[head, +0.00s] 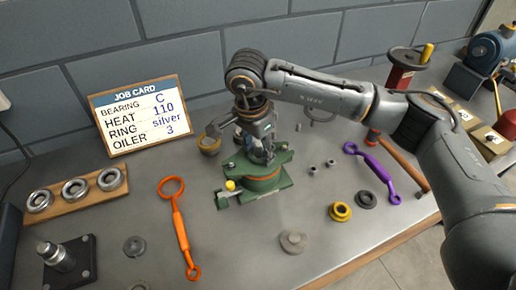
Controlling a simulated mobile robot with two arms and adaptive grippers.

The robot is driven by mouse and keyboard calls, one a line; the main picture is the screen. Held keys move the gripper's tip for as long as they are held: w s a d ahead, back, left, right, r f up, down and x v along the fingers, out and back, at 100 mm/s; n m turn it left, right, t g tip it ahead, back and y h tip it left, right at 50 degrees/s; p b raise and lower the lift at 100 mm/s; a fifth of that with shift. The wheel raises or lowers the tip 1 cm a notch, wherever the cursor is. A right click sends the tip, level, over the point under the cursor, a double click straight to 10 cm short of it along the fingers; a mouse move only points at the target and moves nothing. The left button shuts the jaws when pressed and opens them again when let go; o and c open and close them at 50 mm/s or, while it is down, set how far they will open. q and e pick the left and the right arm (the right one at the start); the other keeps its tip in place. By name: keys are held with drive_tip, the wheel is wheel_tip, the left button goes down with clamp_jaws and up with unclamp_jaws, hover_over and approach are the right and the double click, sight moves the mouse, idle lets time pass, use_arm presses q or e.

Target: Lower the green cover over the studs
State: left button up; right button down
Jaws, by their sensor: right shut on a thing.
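The green split casing (262,184) stands on the bench in the middle of the head view, with an orange band at its joint and a yellow knob at its left. My right gripper (262,155) points down directly over it and is shut on the green cover (283,157), which is partly hidden behind the fingers. The cover is at the top of the casing. I cannot tell whether a gap is left below it. The studs are hidden by the gripper and cover. My left gripper is not in view.
An orange ring spanner (180,229) lies left of the casing, and a purple one (372,170) lies to the right. Small nuts (313,170), a yellow ring (340,211) and a grey disc (293,242) lie nearby. A bearing board (50,212) and job card (139,115) are left.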

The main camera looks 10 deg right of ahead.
idle(0.4)
drive_tip(key=c, duration=0.6)
unclamp_jaws()
drive_tip(key=shift+o, duration=0.2)
drive_tip(key=shift+f, duration=0.15)
wheel_tip(320, 180, up, 10)
drive_tip(key=p, duration=0.4)
drive_tip(key=shift+r, duration=0.25)
